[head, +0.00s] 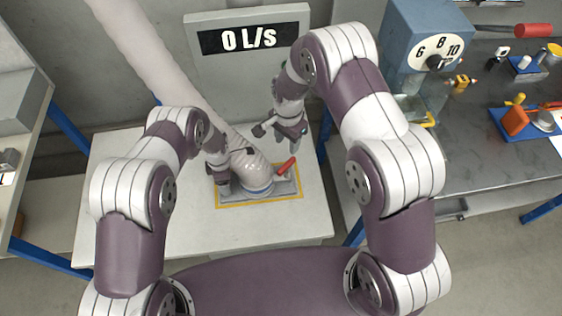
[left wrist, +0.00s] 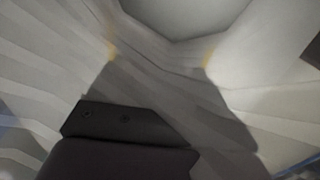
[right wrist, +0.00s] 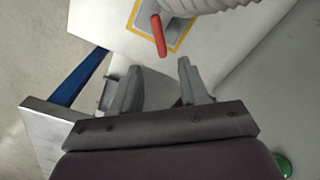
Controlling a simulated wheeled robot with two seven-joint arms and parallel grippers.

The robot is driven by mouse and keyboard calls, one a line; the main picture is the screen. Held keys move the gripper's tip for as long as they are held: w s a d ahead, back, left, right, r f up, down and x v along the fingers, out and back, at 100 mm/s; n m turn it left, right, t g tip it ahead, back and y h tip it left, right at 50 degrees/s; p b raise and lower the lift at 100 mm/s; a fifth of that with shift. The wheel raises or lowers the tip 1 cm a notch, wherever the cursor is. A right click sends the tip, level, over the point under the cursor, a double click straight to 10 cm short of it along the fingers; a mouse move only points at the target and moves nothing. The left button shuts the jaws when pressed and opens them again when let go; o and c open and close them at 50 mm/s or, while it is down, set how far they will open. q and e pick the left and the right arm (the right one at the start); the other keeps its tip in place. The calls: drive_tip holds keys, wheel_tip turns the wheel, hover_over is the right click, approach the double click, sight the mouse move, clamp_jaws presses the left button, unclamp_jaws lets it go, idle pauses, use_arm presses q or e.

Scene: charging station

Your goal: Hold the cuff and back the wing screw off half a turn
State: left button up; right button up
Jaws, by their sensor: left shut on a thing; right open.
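A pale ribbed hose (head: 165,70) runs down from the upper left to a pale cuff (head: 252,172) with a blue band near its base. The cuff stands on a grey plate (head: 238,201) edged in yellow. My left gripper (head: 222,172) is shut on the cuff from its left side; pale ribbed folds fill the left wrist view (left wrist: 160,50). My right gripper (head: 288,130) is open and empty above and right of the cuff. Its two fingers stand apart in the right wrist view (right wrist: 158,66).
A red handle (head: 287,165) sticks out at the plate's right side; it also shows in the right wrist view (right wrist: 158,35). A display (head: 248,40) reads 0 L/s. A blue gauge box (head: 425,42) and tools stand on the grey bench (head: 450,160) at right. The white table's front (head: 140,225) is bare.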

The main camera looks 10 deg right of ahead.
sight(287, 164)
wheel_tip(287, 164, down, 12)
drive_tip(key=shift+r, duration=0.15)
clamp_jaws()
